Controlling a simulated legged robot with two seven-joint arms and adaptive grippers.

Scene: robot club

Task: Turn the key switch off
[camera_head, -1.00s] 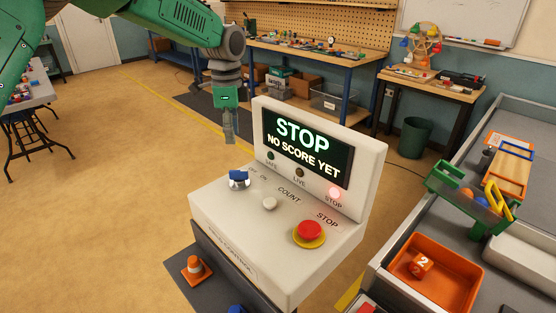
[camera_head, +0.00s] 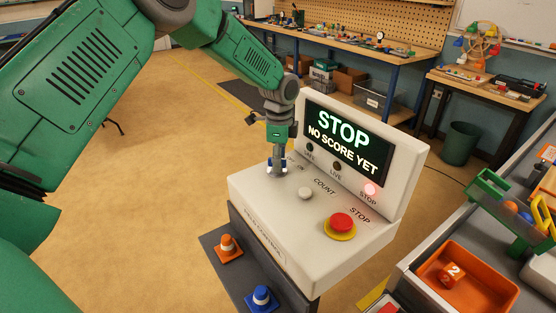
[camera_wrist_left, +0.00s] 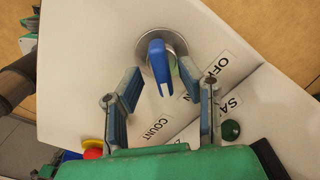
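The white control box (camera_head: 262,196) stands in the middle of the head view. Its key switch has a blue handle on a round silver base, seen clearly in the wrist view (camera_wrist_left: 159,62). The handle's near end lies by the ON label; the OFF label (camera_wrist_left: 217,70) is to its right. My left gripper (camera_head: 277,170) is over the switch, pointing down, and mostly hides it in the head view. In the wrist view its fingers (camera_wrist_left: 159,82) are open, one on each side of the handle, with gaps visible. My right gripper is not in view.
A white count button (camera_head: 306,193) and a red stop button (camera_head: 341,222) sit right of the switch. Behind rises a screen (camera_head: 343,140) reading STOP, with a red lamp (camera_head: 370,190) lit below. Cones stand on the lower shelf. A bench with an orange tray (camera_head: 440,295) is at right.

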